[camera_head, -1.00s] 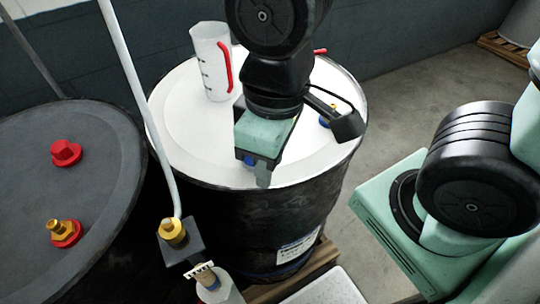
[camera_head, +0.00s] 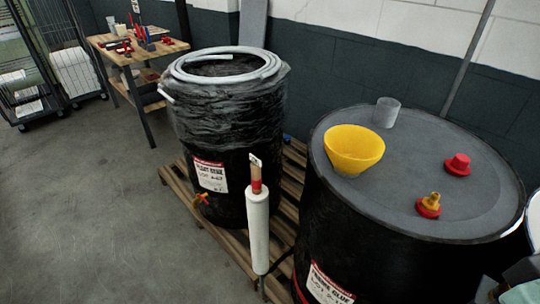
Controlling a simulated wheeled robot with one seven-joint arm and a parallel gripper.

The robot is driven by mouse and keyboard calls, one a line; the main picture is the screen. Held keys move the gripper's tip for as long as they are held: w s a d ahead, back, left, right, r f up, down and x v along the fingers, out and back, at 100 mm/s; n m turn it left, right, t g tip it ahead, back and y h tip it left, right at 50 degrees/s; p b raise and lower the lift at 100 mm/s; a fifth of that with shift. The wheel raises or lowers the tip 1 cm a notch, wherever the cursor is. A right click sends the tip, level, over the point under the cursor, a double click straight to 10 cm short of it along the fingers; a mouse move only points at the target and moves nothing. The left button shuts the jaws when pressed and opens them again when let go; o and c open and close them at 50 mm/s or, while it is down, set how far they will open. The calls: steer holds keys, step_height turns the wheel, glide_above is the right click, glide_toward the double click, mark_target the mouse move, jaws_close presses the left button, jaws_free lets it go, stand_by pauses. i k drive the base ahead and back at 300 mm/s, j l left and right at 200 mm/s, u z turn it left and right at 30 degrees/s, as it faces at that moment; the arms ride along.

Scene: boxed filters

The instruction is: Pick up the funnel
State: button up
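The yellow funnel (camera_head: 354,150) sits on the dark grey lid of the right-hand black drum (camera_head: 340,225), near the lid's left edge. Its wide mouth faces up, and its spout is hidden. A mint-green and dark part of my arm shows in the bottom right corner. My gripper's fingers are outside the picture, so I cannot see their state.
A red plug (camera_head: 458,164) and a brass fitting (camera_head: 429,205) rise from the same lid. A wrapped drum (camera_head: 222,120) with a coiled hose (camera_head: 190,73) stands left. A workbench (camera_head: 120,52) is farther back.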

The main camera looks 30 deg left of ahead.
mark_target(352, 150)
steer(key=k+j+u, duration=0.1)
steer(key=j+u, duration=0.4)
steer(key=j, duration=0.15)
steer(key=i+j+u, duration=0.1)
steer(key=i+j, duration=0.3)
steer(key=j, duration=0.2)
